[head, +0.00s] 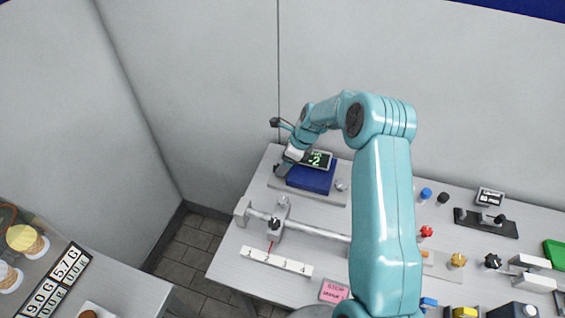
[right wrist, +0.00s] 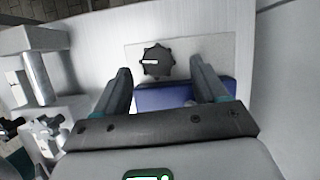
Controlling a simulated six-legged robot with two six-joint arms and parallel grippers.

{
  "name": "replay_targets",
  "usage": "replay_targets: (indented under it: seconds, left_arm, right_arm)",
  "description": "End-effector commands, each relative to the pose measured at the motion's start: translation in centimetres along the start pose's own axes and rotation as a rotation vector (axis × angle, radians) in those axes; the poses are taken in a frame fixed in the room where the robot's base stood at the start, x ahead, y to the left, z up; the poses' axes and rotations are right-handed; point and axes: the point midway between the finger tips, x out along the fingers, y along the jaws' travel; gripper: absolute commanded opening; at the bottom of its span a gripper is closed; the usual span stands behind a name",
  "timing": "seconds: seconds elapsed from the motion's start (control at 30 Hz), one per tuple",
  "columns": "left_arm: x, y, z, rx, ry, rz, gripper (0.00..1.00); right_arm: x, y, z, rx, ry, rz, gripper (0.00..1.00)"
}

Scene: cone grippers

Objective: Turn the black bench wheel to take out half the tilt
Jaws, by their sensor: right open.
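The black bench wheel (right wrist: 157,62) is a lobed knob with a white mark, on a pale plate in the right wrist view. In the head view I cannot make it out; my gripper is over that end of the plate. My right gripper (right wrist: 161,72) is open, its two fingers apart on either side of the wheel's line. No contact with the wheel shows. In the head view the right gripper (head: 286,163) is at the left of a blue block (head: 311,179). A dark display (head: 318,159) behind the block shows a green "-2". My left gripper is not in view.
A grey rail (head: 315,231) with a black-knobbed slider crosses the table in front of the block, with a white scale strip (head: 275,262) nearer. A pink sign (head: 333,291) is at the front. Several coloured knobs stand at the right. Walls close the back and left.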

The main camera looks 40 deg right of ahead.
Motion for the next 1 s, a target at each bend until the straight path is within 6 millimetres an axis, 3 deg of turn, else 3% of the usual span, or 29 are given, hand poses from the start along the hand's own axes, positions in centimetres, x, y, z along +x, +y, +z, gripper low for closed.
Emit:
replay_targets:
  seconds: [0.2,0.5,0.67,0.7,0.87,1.0]
  left_arm:
    - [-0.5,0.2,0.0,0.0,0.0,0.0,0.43]
    - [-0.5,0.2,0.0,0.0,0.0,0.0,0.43]
    - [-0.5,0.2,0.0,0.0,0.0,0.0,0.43]
    - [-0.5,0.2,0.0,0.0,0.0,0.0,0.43]
    - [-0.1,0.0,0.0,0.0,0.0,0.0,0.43]
    - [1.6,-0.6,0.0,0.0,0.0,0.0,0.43]
  right_arm:
    - [2.1,0.1,0.1,-0.001,-0.001,-0.001,0.71]
    - [2.4,0.1,0.0,-0.001,-0.001,-0.001,0.71]
    - [2.4,0.1,0.0,-0.001,-0.001,-0.001,0.19]
    - [2.4,0.1,0.0,-0.001,-0.001,-0.001,0.15]
    - [2.5,0.0,-0.1,-0.02,0.0,0.008,0.15]
    - [2.9,-0.3,-0.1,-0.157,-0.001,0.061,0.15]
